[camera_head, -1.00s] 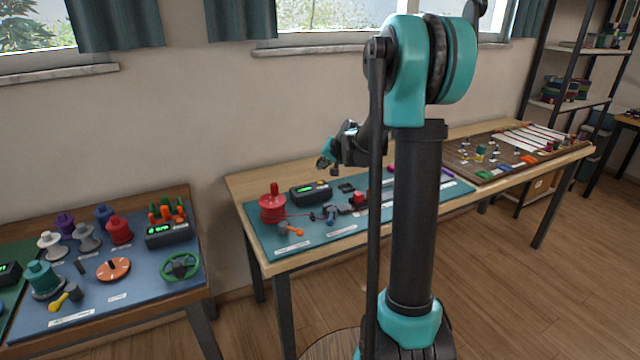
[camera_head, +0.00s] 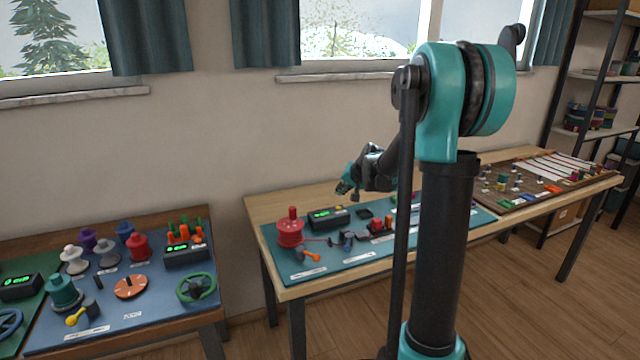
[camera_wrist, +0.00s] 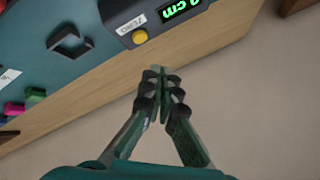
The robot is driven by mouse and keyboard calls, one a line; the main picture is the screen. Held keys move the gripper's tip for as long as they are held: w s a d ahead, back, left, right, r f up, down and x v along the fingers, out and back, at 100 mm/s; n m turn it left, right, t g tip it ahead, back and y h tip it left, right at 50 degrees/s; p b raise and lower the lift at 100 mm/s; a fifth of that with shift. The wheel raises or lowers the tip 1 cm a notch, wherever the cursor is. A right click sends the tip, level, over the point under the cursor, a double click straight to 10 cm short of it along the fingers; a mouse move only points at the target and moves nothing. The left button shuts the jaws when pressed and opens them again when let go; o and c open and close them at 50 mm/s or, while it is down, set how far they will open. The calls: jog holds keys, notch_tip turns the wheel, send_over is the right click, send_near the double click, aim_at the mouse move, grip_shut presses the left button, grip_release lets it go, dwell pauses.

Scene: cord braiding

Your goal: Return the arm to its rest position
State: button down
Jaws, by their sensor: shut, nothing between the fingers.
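My gripper (camera_head: 346,187) is teal and black and hangs above the rear part of the middle table (camera_head: 262,210) in the head view. In the wrist view my gripper (camera_wrist: 160,72) is shut and its fingertips meet with nothing between them. It points near the table's wooden edge (camera_wrist: 90,105), beside a dark counter box with a green display (camera_wrist: 150,20) and a yellow button. My arm's links and column fill the right middle of the head view.
On the middle table's teal mat stand a red spool (camera_head: 290,230), the counter box (camera_head: 328,217) and small tools. A left table holds several spools and a green handwheel (camera_head: 196,288). A board (camera_head: 530,185) lies on the table's right part. Shelves stand at the far right.

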jog(key=s+f, duration=0.1)
jog(key=s, duration=0.6)
jog(key=s+f+n+g+h, duration=0.1)
jog(key=s+f, duration=0.1)
jog(key=s, duration=0.5)
jog(key=s+d+f+n+g, duration=0.1)
jog(key=s+f, duration=0.1)
jog(key=s, duration=0.5)
jog(key=shift+s+h, duration=0.4)
jog(key=s+d+f+n+g+h, duration=0.1)
jog(key=s+f, duration=0.2)
jog(key=s, duration=0.5)
jog(key=s+d+f+n, duration=0.1)
jog(key=s+f, duration=0.3)
jog(key=s, duration=0.5)
jog(key=shift+d+g+h, duration=0.4)
